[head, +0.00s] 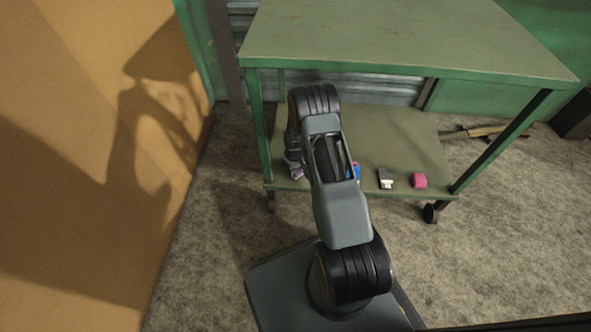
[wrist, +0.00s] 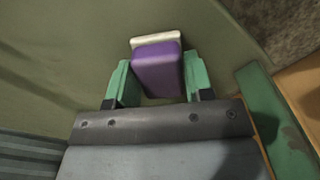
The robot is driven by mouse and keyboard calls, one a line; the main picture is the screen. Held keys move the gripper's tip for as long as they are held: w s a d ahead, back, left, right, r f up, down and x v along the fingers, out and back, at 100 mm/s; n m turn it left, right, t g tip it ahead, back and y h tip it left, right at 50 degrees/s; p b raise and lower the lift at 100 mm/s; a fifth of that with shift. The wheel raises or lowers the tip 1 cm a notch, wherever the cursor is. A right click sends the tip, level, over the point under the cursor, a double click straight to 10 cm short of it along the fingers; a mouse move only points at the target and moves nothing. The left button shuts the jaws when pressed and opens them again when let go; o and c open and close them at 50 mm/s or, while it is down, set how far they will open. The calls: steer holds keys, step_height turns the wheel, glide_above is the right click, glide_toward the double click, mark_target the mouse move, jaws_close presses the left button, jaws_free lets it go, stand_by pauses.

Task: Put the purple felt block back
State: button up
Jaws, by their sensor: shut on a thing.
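The purple felt block (wrist: 158,68) has a pale strip along its far edge. In the wrist view it sits between the two green fingers of my gripper (wrist: 160,80), which is shut on it. The cart's green lower shelf (wrist: 60,40) shows behind the block; I cannot tell whether the block touches it. In the head view my arm hides most of the gripper, and a small purple bit of the block (head: 297,173) shows at the left front of the lower shelf (head: 400,145).
On the lower shelf, right of my arm, are a blue thing (head: 356,172) partly hidden, a black-and-white thing (head: 386,179) and a pink block (head: 419,180). The cart's upper top (head: 400,40) overhangs the shelf. An orange-brown panel (head: 80,150) stands at the left.

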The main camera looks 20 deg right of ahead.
steer(key=shift+f, duration=0.15)
steer(key=o, duration=0.8)
steer(key=shift+o, duration=0.2)
steer(key=shift+r+p, duration=1.6)
steer(key=shift+r, duration=2.35)
